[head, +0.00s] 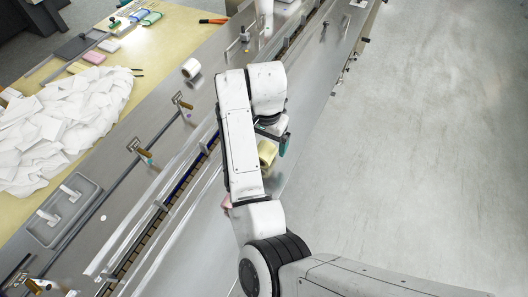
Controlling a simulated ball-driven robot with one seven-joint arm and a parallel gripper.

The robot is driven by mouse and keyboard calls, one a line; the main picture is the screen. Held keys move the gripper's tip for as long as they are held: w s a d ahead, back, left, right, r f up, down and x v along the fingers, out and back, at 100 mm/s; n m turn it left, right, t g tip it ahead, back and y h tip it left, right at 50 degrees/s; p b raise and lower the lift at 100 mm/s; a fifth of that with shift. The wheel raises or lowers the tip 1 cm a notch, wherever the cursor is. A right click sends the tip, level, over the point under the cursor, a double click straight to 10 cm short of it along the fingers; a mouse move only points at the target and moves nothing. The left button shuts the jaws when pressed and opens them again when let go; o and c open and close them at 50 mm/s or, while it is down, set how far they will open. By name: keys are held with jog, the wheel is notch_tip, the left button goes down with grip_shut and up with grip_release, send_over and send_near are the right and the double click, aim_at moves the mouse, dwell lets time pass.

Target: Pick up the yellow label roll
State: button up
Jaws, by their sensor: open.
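The yellow label roll (266,152) lies on the grey metal surface in the head view, just right of my white arm, which hides part of its left side. My gripper (282,143) is at the end of the arm, with a teal finger showing beside and slightly above the roll in the picture. The jaws are open. Much of the gripper is hidden behind my arm, and I cannot tell whether a finger touches the roll.
A white roll (191,68) stands on the metal deck to the upper left. A conveyor channel with a guide rail (150,215) runs diagonally left of my arm. Open floor (430,140) is at right.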

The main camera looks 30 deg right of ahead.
jog(key=shift+a+f+p, duration=0.2)
jog(key=shift+f+p, duration=0.2)
jog(key=shift+f, duration=1)
jog(key=shift+a+f+p, duration=0.15)
jog(key=shift+f+p, duration=0.2)
jog(key=shift+f, duration=1.05)
jog(key=shift+c, duration=0.4)
jog(key=c, duration=1)
jog(key=shift+r, duration=0.1)
jog(key=shift+r+b, duration=0.3)
jog(key=shift+r, duration=0.15)
jog(key=s+d+r+p, duration=0.2)
jog(key=s+d+r, duration=0.2)
jog(key=s+r, duration=0.8)
jog(key=shift+s, duration=0.8)
